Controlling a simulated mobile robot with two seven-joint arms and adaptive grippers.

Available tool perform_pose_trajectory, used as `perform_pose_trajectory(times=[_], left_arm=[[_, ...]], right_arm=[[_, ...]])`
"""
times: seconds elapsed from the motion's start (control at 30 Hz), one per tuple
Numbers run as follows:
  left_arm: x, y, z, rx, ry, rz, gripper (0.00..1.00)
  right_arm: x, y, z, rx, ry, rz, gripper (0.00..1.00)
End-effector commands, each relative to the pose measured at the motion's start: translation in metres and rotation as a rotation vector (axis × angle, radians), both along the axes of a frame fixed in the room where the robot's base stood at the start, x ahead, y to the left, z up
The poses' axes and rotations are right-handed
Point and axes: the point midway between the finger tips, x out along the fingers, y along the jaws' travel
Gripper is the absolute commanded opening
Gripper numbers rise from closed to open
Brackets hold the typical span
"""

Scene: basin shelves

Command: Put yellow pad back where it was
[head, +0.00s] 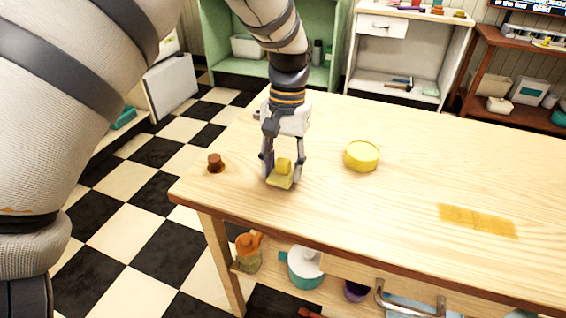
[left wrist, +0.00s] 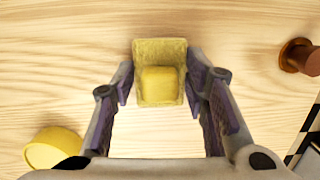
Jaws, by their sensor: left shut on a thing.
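The yellow pad (head: 279,181) has a flat base with a raised yellow block on top. It is at the left part of the wooden table (head: 400,140). My left gripper (head: 283,178) is shut on the pad, its fingers on either side of it. In the left wrist view the pad (left wrist: 160,55) sits between the fingertips (left wrist: 158,90). I cannot tell whether the pad touches the tabletop. My right gripper is not in view.
A round yellow container (head: 362,156) stands right of my left gripper. A small brown knob (head: 215,162) is near the table's left corner. A yellow-brown rectangular patch (head: 477,220) lies on the right of the tabletop.

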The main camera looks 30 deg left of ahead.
Motion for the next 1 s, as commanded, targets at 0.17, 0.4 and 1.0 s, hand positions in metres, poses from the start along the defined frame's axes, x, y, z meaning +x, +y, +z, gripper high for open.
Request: perform_pose_trajectory(times=[0.17, 0.4, 1.0], left_arm=[[0.000, 0.000, -0.004, 0.000, 0.001, 0.000, 0.11], [0.000, 0.000, -0.008, 0.000, 0.000, 0.000, 0.45], [0.008, 0.002, 0.034, 0.001, -0.007, -0.001, 0.64]], right_arm=[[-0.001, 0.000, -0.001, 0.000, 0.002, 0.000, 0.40], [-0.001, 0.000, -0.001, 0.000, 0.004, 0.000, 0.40], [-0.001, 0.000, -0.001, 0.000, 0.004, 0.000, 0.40]])
